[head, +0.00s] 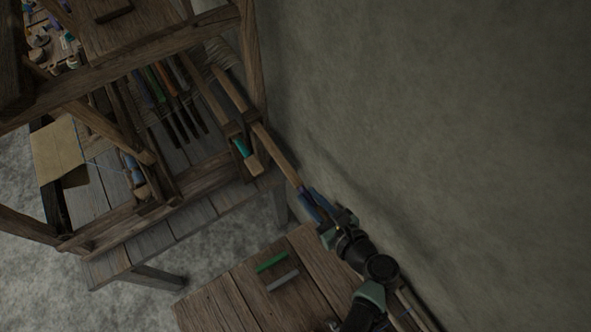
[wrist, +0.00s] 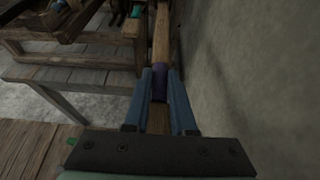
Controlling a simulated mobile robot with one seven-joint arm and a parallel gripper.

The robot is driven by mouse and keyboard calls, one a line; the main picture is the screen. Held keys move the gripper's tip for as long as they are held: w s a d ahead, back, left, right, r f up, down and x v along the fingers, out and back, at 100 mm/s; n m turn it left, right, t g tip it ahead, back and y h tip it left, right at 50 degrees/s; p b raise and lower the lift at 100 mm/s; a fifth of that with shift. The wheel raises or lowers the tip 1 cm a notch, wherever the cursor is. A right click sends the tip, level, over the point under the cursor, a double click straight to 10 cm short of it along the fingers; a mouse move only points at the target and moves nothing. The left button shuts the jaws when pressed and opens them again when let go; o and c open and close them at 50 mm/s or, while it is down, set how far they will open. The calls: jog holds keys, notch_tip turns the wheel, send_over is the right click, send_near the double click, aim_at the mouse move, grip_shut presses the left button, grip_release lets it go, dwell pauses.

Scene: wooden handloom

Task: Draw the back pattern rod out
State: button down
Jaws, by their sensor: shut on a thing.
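The back pattern rod (head: 277,153) is a long wooden bar with a purple band, running out of the loom's right side along the wall. My gripper (head: 310,201) has its blue fingers shut on it near the purple band. In the wrist view the rod (wrist: 161,40) passes between the fingers (wrist: 160,84), and its purple part shows between them. The rod's inner part is still among the loom's frame and threads. A second rod with a teal band (head: 241,147) and a wooden tip lies just left of it, its end out of the frame.
The wooden loom (head: 250,60) stands on a bench (head: 190,222) at left. A low table (head: 232,306) in front holds a green bar (head: 271,262) and a grey bar (head: 283,281). The wall (head: 450,130) runs close along the right. Several dark-ended sticks (head: 185,125) lie in the loom.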

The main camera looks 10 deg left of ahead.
jog(key=s+d, duration=0.4)
jog(key=shift+d+r+p, duration=0.1)
jog(key=shift+p, duration=0.3)
jog(key=shift+s+d, duration=0.1)
jog(key=shift+s, duration=0.05)
jog(key=c, duration=0.7)
grip_release()
jog(key=shift+s+d, duration=0.15)
jog(key=shift+c, duration=0.2)
jog(key=b+v, duration=0.2)
jog(key=v, duration=1)
jog(key=shift+s+d, duration=0.25)
jog(key=shift+r, duration=0.15)
